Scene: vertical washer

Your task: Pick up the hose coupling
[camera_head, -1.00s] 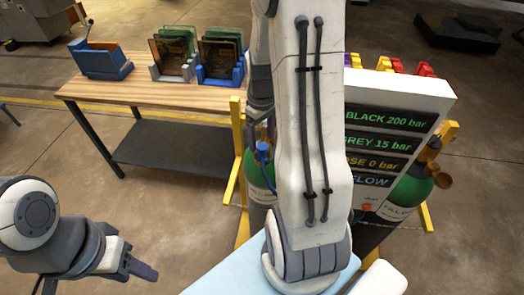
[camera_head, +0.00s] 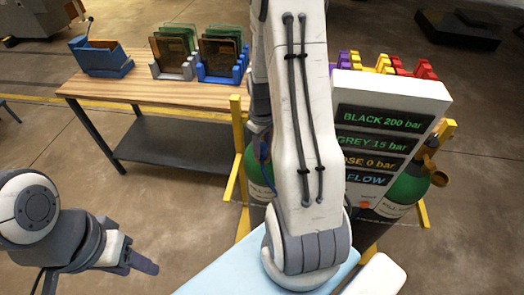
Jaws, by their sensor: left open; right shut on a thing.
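My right gripper (camera_head: 259,122) shows only as a dark grey part beside my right arm, in front of the gas cylinders; its fingertips are mostly hidden. It is shut on what looks like the blue hose coupling (camera_head: 264,150), of which only a small sliver shows at the arm's left edge. My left gripper (camera_head: 143,262) is open and empty at the lower left, over bare floor, far from the coupling.
A panel (camera_head: 384,140) reads black 200 bar, grey 15 bar and hose 0 bar. Green cylinders (camera_head: 404,190) stand in a yellow frame (camera_head: 236,150). A wooden table (camera_head: 150,92) with racks stands behind left. A pale blue surface (camera_head: 225,272) lies in front.

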